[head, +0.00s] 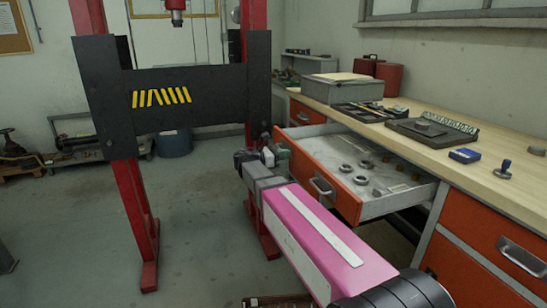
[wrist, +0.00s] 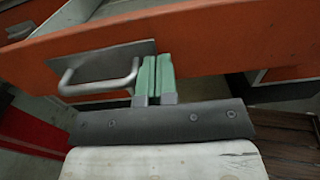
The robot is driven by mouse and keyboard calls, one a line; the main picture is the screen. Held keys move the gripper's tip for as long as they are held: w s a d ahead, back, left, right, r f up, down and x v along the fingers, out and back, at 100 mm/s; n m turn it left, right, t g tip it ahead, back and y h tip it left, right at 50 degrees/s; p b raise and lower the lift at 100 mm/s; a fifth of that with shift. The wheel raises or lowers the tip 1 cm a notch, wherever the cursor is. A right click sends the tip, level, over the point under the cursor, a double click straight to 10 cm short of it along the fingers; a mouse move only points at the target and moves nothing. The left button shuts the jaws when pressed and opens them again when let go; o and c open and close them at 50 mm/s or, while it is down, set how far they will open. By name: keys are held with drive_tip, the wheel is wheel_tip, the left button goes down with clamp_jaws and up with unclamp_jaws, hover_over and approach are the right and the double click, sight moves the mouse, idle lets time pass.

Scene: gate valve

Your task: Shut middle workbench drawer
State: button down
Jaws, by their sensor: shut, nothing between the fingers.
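The middle workbench drawer (head: 365,162) is pulled well out, with its orange front and metal handle (head: 322,186) facing the floor space. Several metal rings and small parts lie inside it. My gripper (head: 279,152) is near the far left end of the drawer front in the head view. In the wrist view its green fingers (wrist: 157,74) are shut together and empty. They overlap the orange drawer front (wrist: 215,40), just right of the handle (wrist: 98,72). I cannot tell whether the fingertips touch the front.
Orange drawers (head: 500,245) sit closed at right. A red press frame (head: 138,200) stands left of my gripper.

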sight(352, 151)
drive_tip(key=shift+x, duration=0.8)
drive_tip(key=shift+d, duration=0.15)
drive_tip(key=x, duration=3.2)
drive_tip(key=shift+w+d, duration=0.2)
drive_tip(key=shift+d, duration=0.15)
